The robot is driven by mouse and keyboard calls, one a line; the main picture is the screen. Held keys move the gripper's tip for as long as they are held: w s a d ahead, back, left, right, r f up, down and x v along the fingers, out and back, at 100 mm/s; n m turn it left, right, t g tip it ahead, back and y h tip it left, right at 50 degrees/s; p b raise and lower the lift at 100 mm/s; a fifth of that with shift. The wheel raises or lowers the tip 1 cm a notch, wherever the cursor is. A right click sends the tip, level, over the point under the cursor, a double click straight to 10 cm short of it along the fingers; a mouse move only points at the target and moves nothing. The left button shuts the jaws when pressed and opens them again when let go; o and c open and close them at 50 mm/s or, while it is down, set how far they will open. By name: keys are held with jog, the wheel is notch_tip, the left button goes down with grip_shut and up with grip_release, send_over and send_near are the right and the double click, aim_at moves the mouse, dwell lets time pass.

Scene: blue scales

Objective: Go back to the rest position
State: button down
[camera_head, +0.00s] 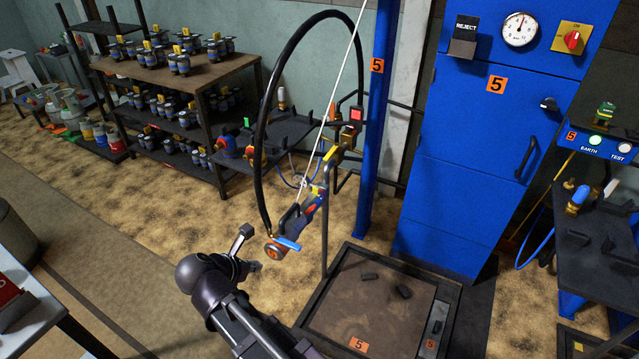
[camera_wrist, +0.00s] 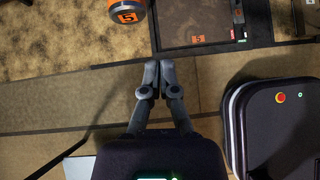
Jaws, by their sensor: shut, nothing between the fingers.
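My gripper (camera_wrist: 159,78) shows in the wrist view with its two grey fingers together and nothing between them. It is above the floor, clear of the scale platform. A filling head (camera_head: 289,243) with a blue lever and an orange numbered end hangs from a cable and black hose, just right of my arm's end. Its orange end (camera_wrist: 127,12) shows at the top of the wrist view, apart from my fingers. No marker of the rest position shows.
The scale platform (camera_head: 345,305) stands low on the floor with small dark pieces on it. A blue cabinet (camera_head: 470,150) and post (camera_head: 375,130) rise behind. A shelf rack (camera_head: 195,90) holds several small cylinders. A white-topped table (camera_head: 30,310) is at left. Floor between is open.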

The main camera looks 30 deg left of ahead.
jog(key=w+d+f+m+g+h, duration=0.1)
jog(key=w+d+f+m+g, duration=0.15)
jog(key=w+d+m, duration=0.8)
jog(key=w+d+f+m+g+h, duration=0.1)
jog(key=w+d+m+g, duration=0.2)
jog(key=w+d+m, duration=0.75)
jog(key=d+f+m+g+y, duration=0.15)
jog(key=d+m, duration=0.55)
jog(key=d, duration=1)
jog(key=d+f+m+g+y, duration=0.15)
jog(key=d+m, duration=0.55)
jog(key=d, duration=0.9)
notch_tip(320, 180, up, 25)
jog(key=p, duration=2.4)
jog(key=shift+s+d, duration=0.2)
jog(key=shift+s+g, duration=0.1)
jog(key=shift+g, duration=0.15)
